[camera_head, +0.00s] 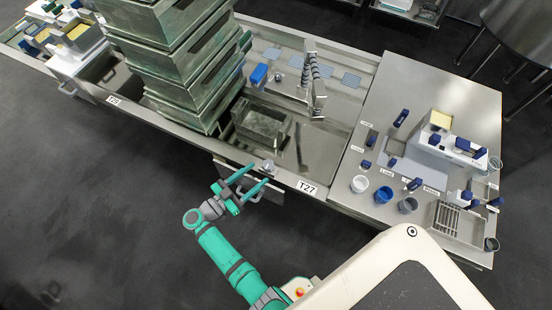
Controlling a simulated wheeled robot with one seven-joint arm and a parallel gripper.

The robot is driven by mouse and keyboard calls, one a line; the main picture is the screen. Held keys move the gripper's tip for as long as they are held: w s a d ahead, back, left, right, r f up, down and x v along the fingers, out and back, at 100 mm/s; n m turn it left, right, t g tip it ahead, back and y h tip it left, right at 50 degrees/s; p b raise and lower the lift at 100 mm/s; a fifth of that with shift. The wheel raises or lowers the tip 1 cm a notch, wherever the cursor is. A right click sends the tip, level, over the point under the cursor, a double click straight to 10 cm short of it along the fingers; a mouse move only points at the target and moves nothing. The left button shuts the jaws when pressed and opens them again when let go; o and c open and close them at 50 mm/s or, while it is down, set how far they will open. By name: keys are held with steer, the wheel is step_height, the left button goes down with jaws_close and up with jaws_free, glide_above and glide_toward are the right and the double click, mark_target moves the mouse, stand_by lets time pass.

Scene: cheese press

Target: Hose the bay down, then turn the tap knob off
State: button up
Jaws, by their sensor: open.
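My gripper (260,173) is open and empty, with its two green fingers pointing up and right toward the front edge of the bay. A small grey knob (267,165) sits on that edge, just beyond the fingertips; I cannot tell whether they touch it. The bay (322,150) is a steel sink above the label T27. A hose with dark coils (315,90) stands upright at its back, apart from my gripper. Whether water runs is too small to tell.
A tall stack of green-grey crates (185,75) stands left of the bay, and one crate (262,120) sits inside it. A steel table (380,95) at right holds cups and blue-handled tools. A grey panel (240,178) hangs below the front edge. The dark floor at left is clear.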

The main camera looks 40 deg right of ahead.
mark_target(268, 166)
steer(key=d, duration=0.3)
steer(key=w+d, duration=0.1)
steer(key=d, duration=0.6)
steer(key=shift+w+d, duration=0.15)
steer(key=shift+d, duration=0.15)
steer(key=c, duration=1)
